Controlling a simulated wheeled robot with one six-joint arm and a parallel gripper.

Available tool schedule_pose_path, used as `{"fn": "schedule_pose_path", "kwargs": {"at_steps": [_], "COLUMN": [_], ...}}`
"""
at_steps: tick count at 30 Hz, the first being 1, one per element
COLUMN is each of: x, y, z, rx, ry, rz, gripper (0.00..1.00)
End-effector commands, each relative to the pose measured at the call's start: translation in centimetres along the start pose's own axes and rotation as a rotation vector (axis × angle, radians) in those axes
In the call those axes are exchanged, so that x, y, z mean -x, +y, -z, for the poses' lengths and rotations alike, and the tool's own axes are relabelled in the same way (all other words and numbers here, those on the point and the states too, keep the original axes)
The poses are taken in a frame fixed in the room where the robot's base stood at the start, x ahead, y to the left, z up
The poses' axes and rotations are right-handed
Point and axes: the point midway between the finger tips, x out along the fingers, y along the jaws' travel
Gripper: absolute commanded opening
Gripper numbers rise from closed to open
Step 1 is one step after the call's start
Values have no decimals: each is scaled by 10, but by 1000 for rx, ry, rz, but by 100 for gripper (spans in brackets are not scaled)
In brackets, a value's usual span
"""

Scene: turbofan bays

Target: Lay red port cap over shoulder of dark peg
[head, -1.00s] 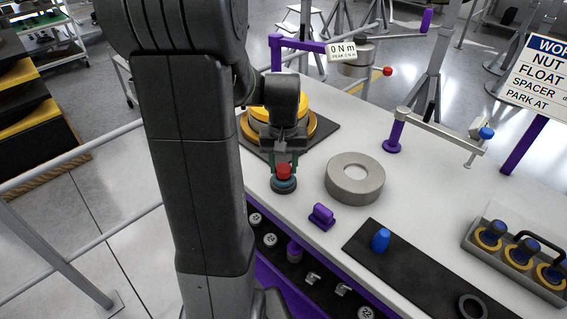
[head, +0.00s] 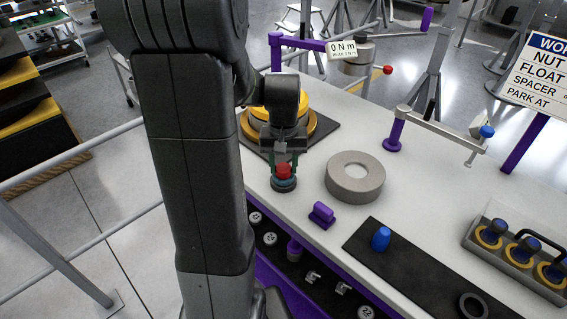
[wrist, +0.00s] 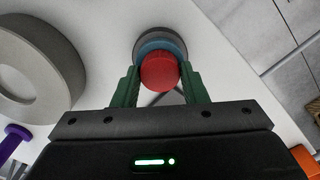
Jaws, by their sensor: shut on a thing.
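My gripper (head: 283,164) points down near the front left of the white bench, its green fingers closed on the sides of the red port cap (head: 284,171). In the wrist view the cap (wrist: 159,72) sits between the fingertips (wrist: 159,80). Directly under the cap is a round dark piece (head: 284,186) with a blue-teal band, seemingly the dark peg; it also shows in the wrist view (wrist: 140,40). The cap hides the peg's top and shoulder. I cannot tell whether the cap touches it.
A thick grey ring (head: 355,178) lies close to the right. A purple block (head: 321,215) stands nearer the bench edge. A yellow stepped disc (head: 310,125) is behind my gripper. A tray (head: 490,262) is at right.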

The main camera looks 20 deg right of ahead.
Motion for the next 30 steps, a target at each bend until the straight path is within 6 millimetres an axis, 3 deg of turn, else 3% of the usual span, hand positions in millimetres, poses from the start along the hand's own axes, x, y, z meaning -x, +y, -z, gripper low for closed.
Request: {"fn": "schedule_pose_path", "kwargs": {"at_steps": [6, 7, 10, 11, 22, 30], "x": [-3, -3, -3, -3, 4, 57], "y": [0, 0, 0, 0, 0, 0], "z": [0, 0, 0, 0, 0, 1], "rx": [0, 0, 0, 0, 0, 0], "ry": [0, 0, 0, 0, 1, 5], "rz": [0, 0, 0, 0, 0, 0], "gripper": [18, 43, 63, 65, 65, 65]}}
